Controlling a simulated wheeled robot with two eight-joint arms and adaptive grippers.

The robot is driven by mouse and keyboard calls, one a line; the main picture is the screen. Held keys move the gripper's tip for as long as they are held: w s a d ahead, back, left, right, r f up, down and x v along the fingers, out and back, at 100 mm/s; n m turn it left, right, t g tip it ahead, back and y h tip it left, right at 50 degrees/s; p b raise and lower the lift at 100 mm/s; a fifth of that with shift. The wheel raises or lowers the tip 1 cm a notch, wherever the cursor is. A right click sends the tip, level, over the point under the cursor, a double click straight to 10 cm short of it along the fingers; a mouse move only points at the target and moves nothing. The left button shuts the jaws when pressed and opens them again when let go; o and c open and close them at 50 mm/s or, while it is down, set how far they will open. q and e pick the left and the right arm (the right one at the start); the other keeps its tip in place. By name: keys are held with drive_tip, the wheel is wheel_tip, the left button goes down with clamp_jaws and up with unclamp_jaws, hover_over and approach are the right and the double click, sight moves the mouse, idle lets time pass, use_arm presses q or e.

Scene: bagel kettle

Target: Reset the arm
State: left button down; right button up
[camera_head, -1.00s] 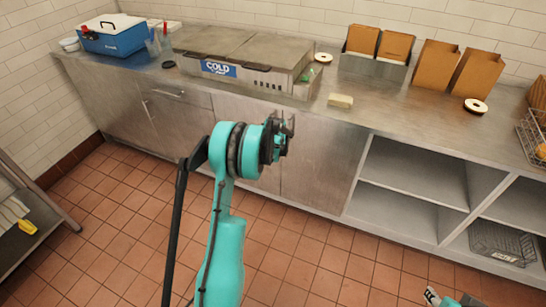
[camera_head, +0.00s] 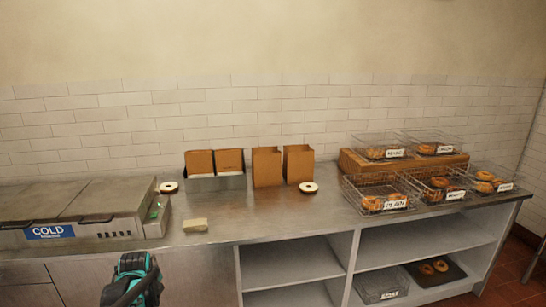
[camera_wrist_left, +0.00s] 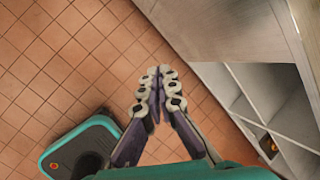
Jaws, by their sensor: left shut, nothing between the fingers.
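My left arm (camera_head: 133,280) shows in teal and black at the lower edge of the head view, in front of the counter. Its fingers are not clear there. In the left wrist view my left gripper (camera_wrist_left: 159,82) has its fingertips together with nothing between them, above the tiled floor. My right gripper is not in view.
A steel counter (camera_head: 270,222) spans the head view. On it are a cold unit (camera_head: 80,215), brown paper bags (camera_head: 267,167), a pale block (camera_head: 195,225) and wire baskets of bagels (camera_head: 380,193). Open shelves (camera_head: 290,265) lie below.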

use_arm(q)
drive_tip(key=s+d+r+n+t+h, duration=0.1)
drive_tip(key=s+d+r+n, duration=0.1)
drive_tip(key=s+d+n, duration=0.7)
drive_tip(key=s+d+r+n+t+h, duration=0.1)
drive_tip(key=s+d+r+n, duration=0.2)
drive_tip(key=s+d+n, duration=0.7)
drive_tip(key=s+n, duration=0.2)
drive_tip(key=s, duration=0.2)
drive_tip(key=shift+s+d+t, duration=0.2)
drive_tip(key=shift+s+t, duration=0.1)
drive_tip(key=shift+s, duration=0.1)
